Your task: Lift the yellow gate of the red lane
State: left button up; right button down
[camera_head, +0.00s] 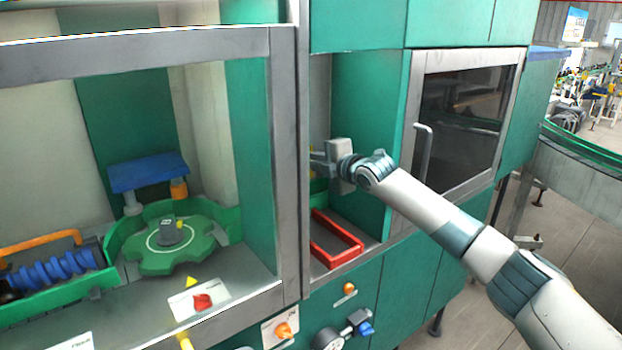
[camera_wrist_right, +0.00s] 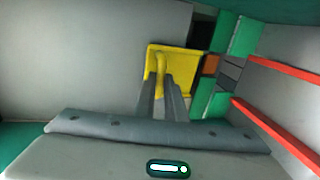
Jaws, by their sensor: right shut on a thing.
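The yellow gate (camera_wrist_right: 187,61) is a flat plate with a raised yellow handle (camera_wrist_right: 161,62), seen in the right wrist view. My right gripper (camera_wrist_right: 162,80) is shut on the handle, with its two fingers close together at its lower end. In the head view my right gripper (camera_head: 322,161) reaches into the open bay, and the gate is mostly hidden there. The red lane (camera_head: 336,254) shows as a red rectangular border on the bay floor, below my gripper. Its red rails (camera_wrist_right: 285,70) run along the right of the wrist view. My left gripper is not in view.
Green blocks (camera_wrist_right: 242,37) and an orange patch (camera_wrist_right: 211,65) lie beside the gate. A grey post (camera_head: 288,150) bounds the bay on the left. A glass-fronted door (camera_head: 460,115) stands to the right. A green star wheel (camera_head: 165,250) sits in the left bay.

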jog(key=shift+r, duration=1.7)
jog(key=shift+r, duration=0.1)
jog(key=c, duration=1.8)
grip_release()
jog(key=shift+w+p, duration=0.1)
jog(key=shift+p, duration=0.2)
jog(key=shift+f, duration=0.25)
jog(key=shift+b+v, duration=3.1)
jog(key=shift+v, duration=5.7)
jog(key=shift+a+f, duration=0.1)
jog(key=shift+f, duration=0.1)
